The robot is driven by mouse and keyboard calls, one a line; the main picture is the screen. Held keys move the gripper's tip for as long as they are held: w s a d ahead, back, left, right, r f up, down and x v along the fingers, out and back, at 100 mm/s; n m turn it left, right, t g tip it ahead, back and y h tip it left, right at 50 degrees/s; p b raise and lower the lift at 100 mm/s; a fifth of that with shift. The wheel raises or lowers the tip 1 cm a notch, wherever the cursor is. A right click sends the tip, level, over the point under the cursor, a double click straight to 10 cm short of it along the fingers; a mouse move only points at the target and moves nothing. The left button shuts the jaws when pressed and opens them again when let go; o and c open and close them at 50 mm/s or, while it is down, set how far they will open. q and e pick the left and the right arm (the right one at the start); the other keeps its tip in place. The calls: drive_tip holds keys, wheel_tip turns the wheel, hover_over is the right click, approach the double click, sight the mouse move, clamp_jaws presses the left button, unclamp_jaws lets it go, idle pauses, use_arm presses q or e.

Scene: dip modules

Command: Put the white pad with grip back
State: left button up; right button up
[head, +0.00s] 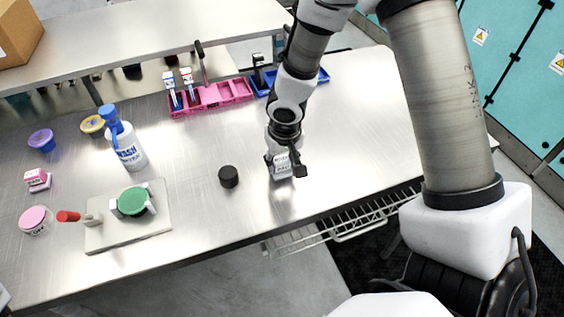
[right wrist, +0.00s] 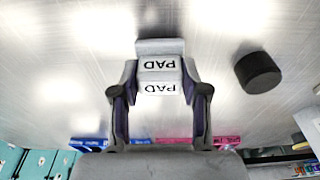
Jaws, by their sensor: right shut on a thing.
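The white pad with grip (head: 282,169) is between the fingers of my right gripper (head: 284,162), low over the bare metal table. In the right wrist view the pad (right wrist: 159,86) shows two white faces lettered PAD and a grey block at its far end. Both fingers press on its sides. I cannot tell whether the pad touches the table. A pink rack (head: 228,92) with upright modules in its left part stands farther back. A blue rack (head: 318,77) is beside it, partly hidden by my right arm. My left gripper is out of view.
A black round cap (head: 228,176) stands just left of my right gripper. A wash bottle (head: 128,153), a grey plate (head: 100,236) with a green disc (head: 133,201), and several small tubs are farther left. A raised shelf (head: 150,50) runs along the back.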

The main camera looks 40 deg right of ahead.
drive_tip(key=shift+w+d+f, duration=0.1)
drive_tip(key=shift+w+f, duration=0.1)
drive_tip(key=shift+f, duration=0.4)
drive_tip(key=shift+w+r, duration=0.1)
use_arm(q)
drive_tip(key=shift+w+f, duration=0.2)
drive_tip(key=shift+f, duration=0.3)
use_arm(e)
drive_tip(key=shift+s, duration=0.2)
drive_tip(key=o, duration=1)
drive_tip(key=shift+w, duration=0.1)
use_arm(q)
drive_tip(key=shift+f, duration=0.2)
